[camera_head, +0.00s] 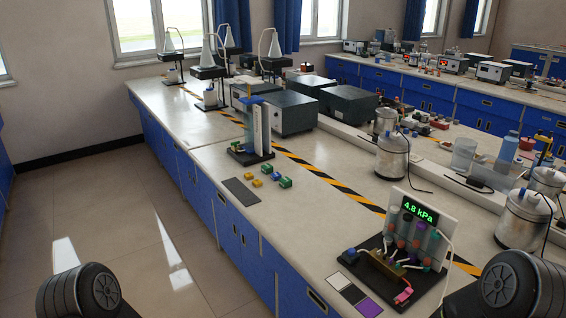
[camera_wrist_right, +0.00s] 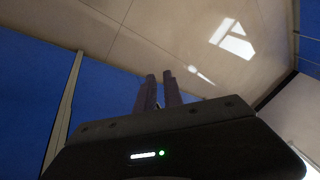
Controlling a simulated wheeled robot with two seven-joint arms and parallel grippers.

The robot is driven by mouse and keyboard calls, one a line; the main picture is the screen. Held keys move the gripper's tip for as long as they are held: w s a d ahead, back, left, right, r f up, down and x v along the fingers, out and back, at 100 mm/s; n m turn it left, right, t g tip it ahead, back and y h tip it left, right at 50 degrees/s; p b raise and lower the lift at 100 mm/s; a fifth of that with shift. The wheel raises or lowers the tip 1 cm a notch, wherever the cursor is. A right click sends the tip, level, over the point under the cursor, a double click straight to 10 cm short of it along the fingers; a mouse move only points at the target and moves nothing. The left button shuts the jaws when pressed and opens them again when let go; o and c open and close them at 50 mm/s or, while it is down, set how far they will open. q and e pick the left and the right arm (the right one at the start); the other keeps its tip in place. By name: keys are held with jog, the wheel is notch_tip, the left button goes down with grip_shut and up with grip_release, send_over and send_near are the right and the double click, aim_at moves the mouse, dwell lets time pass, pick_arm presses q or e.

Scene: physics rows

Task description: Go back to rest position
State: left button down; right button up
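My right gripper (camera_wrist_right: 160,90) shows in the right wrist view as two dark fingers standing close together, with only a thin gap and nothing held between them. Behind them are the floor and blue cabinet fronts; the fingers touch nothing that I can see. In the head view neither gripper shows. Only dark rounded parts of my arms show at the bottom left and bottom right corners. My left gripper is out of both views.
A long white bench (camera_head: 213,158) on blue cabinets runs ahead. Near its edge are a pressure display (camera_head: 419,211) reading 4.8 kPa, small coloured blocks (camera_head: 268,176) and a dark flat strip (camera_head: 241,191). Metal canisters (camera_head: 391,157) stand behind. The floor (camera_head: 110,220) on the left is clear.

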jog(key=s+a+f+g, duration=0.1)
jog(key=s+a+f, duration=0.1)
jog(key=s, duration=0.4)
jog(key=s+a+f+g, duration=0.2)
jog(key=s+f, duration=0.2)
jog(key=s, duration=0.3)
jog(key=shift+a+y, duration=0.2)
jog(key=shift+y, duration=0.2)
jog(key=shift+f, duration=0.1)
